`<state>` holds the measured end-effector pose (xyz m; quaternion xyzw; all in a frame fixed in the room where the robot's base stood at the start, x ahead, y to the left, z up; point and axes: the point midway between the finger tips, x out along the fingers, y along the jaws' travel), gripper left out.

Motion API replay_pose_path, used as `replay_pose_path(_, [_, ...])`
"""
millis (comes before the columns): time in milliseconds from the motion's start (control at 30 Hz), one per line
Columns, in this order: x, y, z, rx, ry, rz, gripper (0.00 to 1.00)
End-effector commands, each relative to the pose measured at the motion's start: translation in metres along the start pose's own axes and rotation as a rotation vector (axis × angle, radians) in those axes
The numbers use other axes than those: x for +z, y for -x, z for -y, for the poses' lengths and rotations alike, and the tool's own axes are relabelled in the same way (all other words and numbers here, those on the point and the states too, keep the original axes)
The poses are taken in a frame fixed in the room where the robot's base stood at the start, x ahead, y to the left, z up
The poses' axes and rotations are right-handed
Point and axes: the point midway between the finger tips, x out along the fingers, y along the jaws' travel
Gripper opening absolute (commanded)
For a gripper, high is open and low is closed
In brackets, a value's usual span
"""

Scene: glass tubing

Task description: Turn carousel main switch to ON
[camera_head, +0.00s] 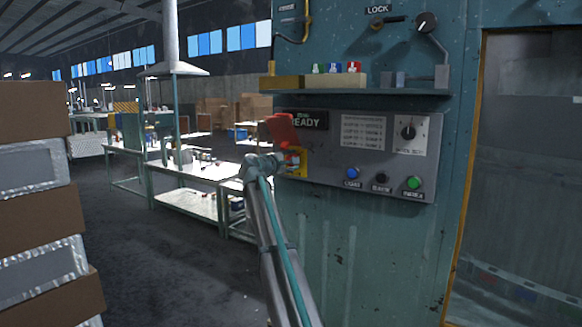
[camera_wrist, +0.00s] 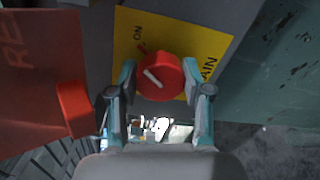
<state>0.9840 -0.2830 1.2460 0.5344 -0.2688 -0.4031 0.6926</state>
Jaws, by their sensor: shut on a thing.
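The main switch is a round red knob (camera_wrist: 160,76) with a pale pointer line, on a yellow plate (camera_wrist: 208,43) marked ON and, partly hidden, "AIN". In the wrist view, the pointer is slanted to the upper left. A red tick sits beside the ON label, above the knob. My gripper (camera_wrist: 160,84) has a finger on each side of the knob and is shut on it. In the head view, my gripper (camera_head: 284,163) is at the left end of the grey control panel (camera_head: 330,171), by the yellow plate (camera_head: 300,170). A raised red cover (camera_head: 281,130) is above it.
The panel carries a READY sign (camera_head: 303,120), a black rotary knob (camera_head: 408,132), and blue (camera_head: 353,173), black (camera_head: 381,178) and green (camera_head: 414,183) buttons. A shelf (camera_head: 360,92) juts out above. Stacked boxes (camera_head: 35,185) stand at left; open floor lies between.

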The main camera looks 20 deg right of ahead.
Motion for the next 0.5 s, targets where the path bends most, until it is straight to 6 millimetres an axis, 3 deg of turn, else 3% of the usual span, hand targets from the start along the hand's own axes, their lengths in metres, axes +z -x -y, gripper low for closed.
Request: replay_pose_path(500, [0.0004,0.0001,0.0008,0.001,-0.148,-0.008,0.14])
